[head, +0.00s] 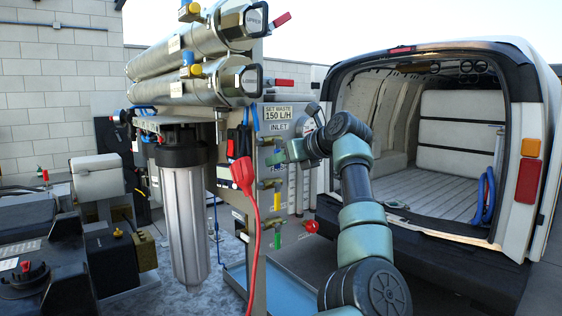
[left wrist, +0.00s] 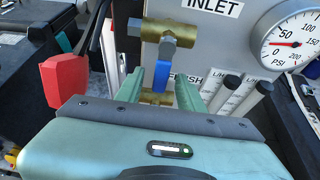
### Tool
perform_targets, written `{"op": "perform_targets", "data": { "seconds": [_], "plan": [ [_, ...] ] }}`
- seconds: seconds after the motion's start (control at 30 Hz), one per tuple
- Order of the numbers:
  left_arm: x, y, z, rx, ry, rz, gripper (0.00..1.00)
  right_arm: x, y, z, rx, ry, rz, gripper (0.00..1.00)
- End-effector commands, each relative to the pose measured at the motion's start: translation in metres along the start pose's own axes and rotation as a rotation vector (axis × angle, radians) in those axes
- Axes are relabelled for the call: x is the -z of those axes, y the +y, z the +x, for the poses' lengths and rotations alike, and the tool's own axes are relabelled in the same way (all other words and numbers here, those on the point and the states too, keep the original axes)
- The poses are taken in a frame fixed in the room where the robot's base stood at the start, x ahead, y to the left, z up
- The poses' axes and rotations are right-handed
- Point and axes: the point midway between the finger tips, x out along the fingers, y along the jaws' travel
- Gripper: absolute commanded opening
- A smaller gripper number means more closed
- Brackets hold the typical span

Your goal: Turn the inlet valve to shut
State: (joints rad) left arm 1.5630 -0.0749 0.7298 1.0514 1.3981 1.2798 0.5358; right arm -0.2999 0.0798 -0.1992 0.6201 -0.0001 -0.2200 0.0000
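The inlet valve (left wrist: 165,32) is a brass body under the INLET label (left wrist: 215,6) in the left wrist view. Its blue lever (left wrist: 162,76) points down in that view, crosswise to the brass body. My left gripper (left wrist: 160,92) is open, with one green finger on each side of the lever and visible gaps to it. The lever's lower end is close to another brass fitting (left wrist: 155,97). In the head view my left gripper (head: 283,153) is at the panel just below the INLET label (head: 278,127). My right gripper is not in view.
A pressure gauge (left wrist: 294,42) and flow tubes (left wrist: 240,95) are right of the valve. A red plug-like part (left wrist: 65,82) is at left, with a red hose (head: 258,240) in the head view. Green and yellow valve handles are below. An open van (head: 450,150) stands at right.

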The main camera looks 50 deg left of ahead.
Motion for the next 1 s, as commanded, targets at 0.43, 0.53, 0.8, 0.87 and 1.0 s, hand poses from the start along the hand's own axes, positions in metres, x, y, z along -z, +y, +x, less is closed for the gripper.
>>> {"op": "perform_targets", "data": {
  "seconds": [0.43,0.53,0.8,0.87,1.0],
  "plan": [
    [0.002,-0.001,-0.066,0.003,-0.001,0.001,0.38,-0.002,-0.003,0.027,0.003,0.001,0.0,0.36],
    [0.002,-0.001,-0.073,0.002,0.0,0.002,0.38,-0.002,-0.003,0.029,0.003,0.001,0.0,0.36],
    [0.001,-0.001,-0.077,0.0,0.0,0.002,0.38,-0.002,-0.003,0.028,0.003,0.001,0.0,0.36],
    [0.001,-0.001,-0.076,0.0,0.0,0.002,0.38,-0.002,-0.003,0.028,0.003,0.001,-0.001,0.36],
    [0.001,-0.001,-0.076,0.0,0.0,0.002,0.38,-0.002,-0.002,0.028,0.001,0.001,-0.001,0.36]
  ]
}}
